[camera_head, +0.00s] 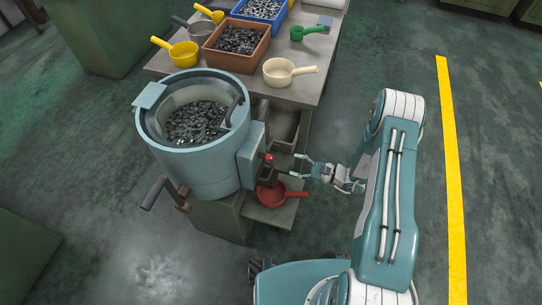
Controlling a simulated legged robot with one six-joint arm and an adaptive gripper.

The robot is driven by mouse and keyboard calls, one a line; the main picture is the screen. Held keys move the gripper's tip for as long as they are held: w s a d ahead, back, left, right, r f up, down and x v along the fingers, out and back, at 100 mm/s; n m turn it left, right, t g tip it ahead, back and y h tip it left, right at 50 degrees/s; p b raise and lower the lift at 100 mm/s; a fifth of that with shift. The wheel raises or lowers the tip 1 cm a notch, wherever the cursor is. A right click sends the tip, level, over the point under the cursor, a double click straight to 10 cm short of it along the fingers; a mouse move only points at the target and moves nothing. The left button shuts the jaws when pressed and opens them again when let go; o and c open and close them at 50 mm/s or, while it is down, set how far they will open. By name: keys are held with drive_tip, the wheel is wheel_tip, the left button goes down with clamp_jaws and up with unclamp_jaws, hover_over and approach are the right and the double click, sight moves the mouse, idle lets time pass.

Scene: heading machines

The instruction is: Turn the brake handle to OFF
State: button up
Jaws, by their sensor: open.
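A round blue-grey tub machine (205,175), filled with small dark metal parts, stands left of centre. On its right side is a control box (251,153) with a small red-tipped lever (267,157), which looks like the brake handle. Its OFF marking is too small to read. My gripper (298,167) is open and empty just right of the lever, apart from it, with its fingers pointing left. A crank with a brown grip (152,193) sticks out at the tub's lower left.
A red scoop (272,197) lies on a low shelf under the control box. Behind the tub, a table (310,92) holds a brown bin (236,50), a blue bin (262,18) and several scoops. Open floor lies right, with a yellow line (451,170).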

sight(272, 159)
drive_tip(key=x, duration=0.9)
drive_tip(key=shift+a, duration=0.2)
clamp_jaws()
